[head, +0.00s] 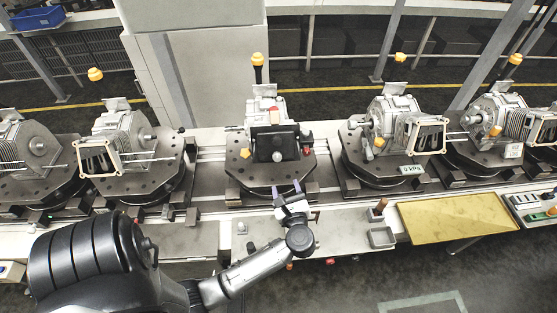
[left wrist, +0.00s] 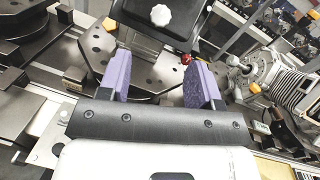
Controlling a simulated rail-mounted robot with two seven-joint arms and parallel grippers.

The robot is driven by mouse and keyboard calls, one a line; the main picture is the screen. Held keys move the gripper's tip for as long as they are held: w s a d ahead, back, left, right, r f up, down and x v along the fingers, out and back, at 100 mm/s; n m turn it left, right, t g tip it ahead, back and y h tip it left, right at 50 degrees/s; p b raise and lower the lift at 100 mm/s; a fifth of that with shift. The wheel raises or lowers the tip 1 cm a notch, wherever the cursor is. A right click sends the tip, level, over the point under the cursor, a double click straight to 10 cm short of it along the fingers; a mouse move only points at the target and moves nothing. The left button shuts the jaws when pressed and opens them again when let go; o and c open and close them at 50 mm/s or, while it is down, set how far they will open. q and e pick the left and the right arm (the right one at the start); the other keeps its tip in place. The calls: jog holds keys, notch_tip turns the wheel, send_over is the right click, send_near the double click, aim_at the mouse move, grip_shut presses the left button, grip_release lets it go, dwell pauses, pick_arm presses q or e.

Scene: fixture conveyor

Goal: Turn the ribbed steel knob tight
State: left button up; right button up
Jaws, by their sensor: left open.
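A pale knob with a lobed rim (left wrist: 160,15) sits on the front of a black box (left wrist: 175,32) at the top of the left wrist view; it looks like the ribbed steel knob. In the head view the black box (head: 264,143) is on the middle fixture, with the small pale knob (head: 277,156) low on its face. My left gripper (head: 287,189) is at the front edge of that fixture's round plate, short of the knob. Its purple fingers are apart and empty in the left wrist view (left wrist: 158,78). My right gripper does not show.
A yellow knob (head: 245,152) and a red ball (head: 306,152) flank the black box. More fixtures with machine parts (head: 395,122) stand on both sides along the conveyor. A brass-coloured tray (head: 453,217) lies at front right. A grey shelf runs below the conveyor.

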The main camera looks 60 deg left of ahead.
aim_at(278, 159)
pick_arm(q)
jog(key=p+x, duration=0.2)
jog(key=x, duration=0.7)
jog(key=shift+w+r+p, duration=0.1)
jog(key=shift+r+p, duration=0.05)
jog(key=shift+p, duration=0.2)
jog(key=shift+x, duration=1.05)
jog(key=c, duration=0.9)
